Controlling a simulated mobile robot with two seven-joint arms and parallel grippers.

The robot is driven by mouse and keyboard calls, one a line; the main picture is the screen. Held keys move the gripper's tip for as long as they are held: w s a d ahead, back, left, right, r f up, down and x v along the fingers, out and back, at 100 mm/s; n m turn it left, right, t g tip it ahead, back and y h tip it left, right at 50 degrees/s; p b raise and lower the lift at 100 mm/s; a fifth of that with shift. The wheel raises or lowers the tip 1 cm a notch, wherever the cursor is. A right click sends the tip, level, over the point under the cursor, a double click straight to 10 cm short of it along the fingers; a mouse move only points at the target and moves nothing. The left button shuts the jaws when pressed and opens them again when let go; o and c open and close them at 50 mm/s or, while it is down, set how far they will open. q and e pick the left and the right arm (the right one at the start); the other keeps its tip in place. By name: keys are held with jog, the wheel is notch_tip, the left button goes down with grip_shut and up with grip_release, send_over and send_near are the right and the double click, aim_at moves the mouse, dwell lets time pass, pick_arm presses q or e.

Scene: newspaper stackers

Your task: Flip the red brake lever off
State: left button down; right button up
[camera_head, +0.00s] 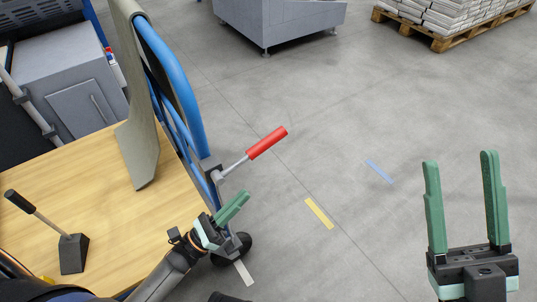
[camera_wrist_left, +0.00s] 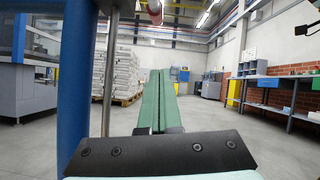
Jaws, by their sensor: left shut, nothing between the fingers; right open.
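The red brake lever (camera_head: 267,142) has a red grip on a thin metal rod. It is mounted beside the blue tubular frame (camera_head: 178,75) of a cart and tilts up to the right. My left gripper (camera_head: 238,200) is shut and empty, just below the lever and apart from it in the head view. In the left wrist view its green fingers (camera_wrist_left: 159,100) lie together, and a red piece (camera_wrist_left: 155,10), likely the lever, shows at the top. My right gripper (camera_head: 463,162) is open and empty, pointing up over the floor at the right.
A wooden cart deck (camera_head: 110,190) carries a black-handled lever (camera_head: 72,252) at the left. A grey machine (camera_head: 280,18) and a pallet of stacked papers (camera_head: 455,22) are at the back. Floor right of the cart is clear.

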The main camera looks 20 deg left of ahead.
aim_at(252, 153)
pick_arm(q)
jog(key=w+d+r, duration=0.3)
jog(key=w+r, duration=0.4)
jog(key=r, duration=0.1)
jog(key=shift+d+r+p, duration=0.3)
jog(key=shift+d+p, duration=0.05)
dwell(0.6)
